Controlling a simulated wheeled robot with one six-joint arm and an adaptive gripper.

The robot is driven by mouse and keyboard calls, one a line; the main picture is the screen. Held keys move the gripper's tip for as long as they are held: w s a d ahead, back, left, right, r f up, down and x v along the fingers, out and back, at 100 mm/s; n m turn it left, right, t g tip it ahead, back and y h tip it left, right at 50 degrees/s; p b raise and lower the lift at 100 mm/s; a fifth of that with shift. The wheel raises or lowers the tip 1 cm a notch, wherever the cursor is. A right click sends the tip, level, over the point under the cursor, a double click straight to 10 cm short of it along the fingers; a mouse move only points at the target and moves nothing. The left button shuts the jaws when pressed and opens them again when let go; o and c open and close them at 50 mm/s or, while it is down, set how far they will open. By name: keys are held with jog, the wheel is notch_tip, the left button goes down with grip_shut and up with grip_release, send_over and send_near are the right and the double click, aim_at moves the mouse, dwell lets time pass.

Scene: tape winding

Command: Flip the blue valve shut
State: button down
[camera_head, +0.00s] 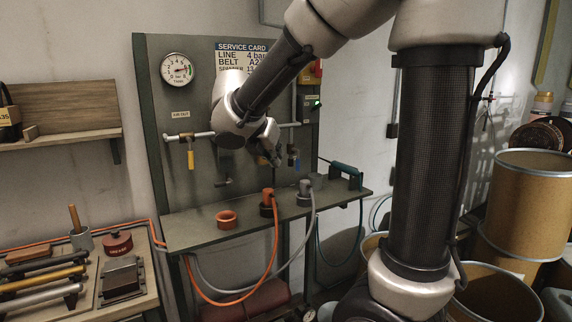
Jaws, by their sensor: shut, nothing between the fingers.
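The blue valve handle (296,163) shows in the head view, just right of my gripper, on the grey service panel (158,100). It appears to hang down below the horizontal pipe; its upper part is partly hidden by my wrist. My gripper (276,160) is shut and empty, pointing down in front of the panel, close to the left of the blue handle. I cannot tell whether they touch.
A yellow valve handle (190,158) hangs down from the pipe at left. A pressure gauge (177,70) and service card (240,56) are above. Drums (535,190) stand at right.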

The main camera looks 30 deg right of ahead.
jog(key=w+d+r+x, duration=0.1)
jog(key=r+x, duration=0.1)
jog(key=x, duration=1)
jog(key=shift+w+d, duration=0.2)
jog(key=shift+d, duration=0.25)
jog(key=shift+f, duration=0.2)
